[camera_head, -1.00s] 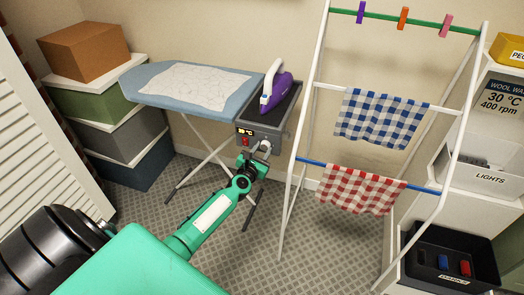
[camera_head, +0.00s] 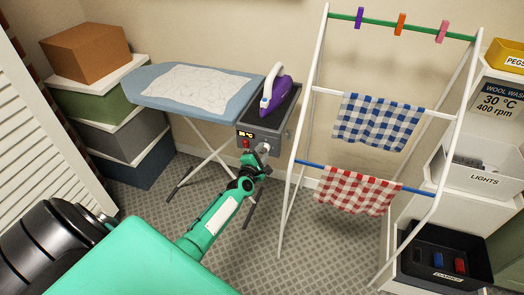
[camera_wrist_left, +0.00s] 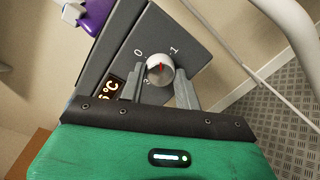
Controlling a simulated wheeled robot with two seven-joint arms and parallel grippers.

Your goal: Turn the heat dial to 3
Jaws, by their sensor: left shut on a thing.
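The heat dial (camera_wrist_left: 160,70) is a round silver knob with a red pointer line, on the dark grey panel (camera_wrist_left: 163,38) of the iron's station. The pointer leans up, between the printed 0 and 1, closer to the 1. Another number below the knob is partly hidden. My left gripper (camera_wrist_left: 159,77) is shut on the knob, a finger on each side. In the head view the left gripper (camera_head: 262,149) is at the front of the station (camera_head: 277,122). A lit display (camera_wrist_left: 109,90) ends in °C, its digits partly cut off. My right gripper is not in view.
A purple iron (camera_head: 277,92) stands on the station at the end of the blue ironing board (camera_head: 150,82). A white drying rack (camera_head: 303,120) with checked cloths stands close on the right. Stacked boxes (camera_head: 115,130) are at left. Floor in front is clear.

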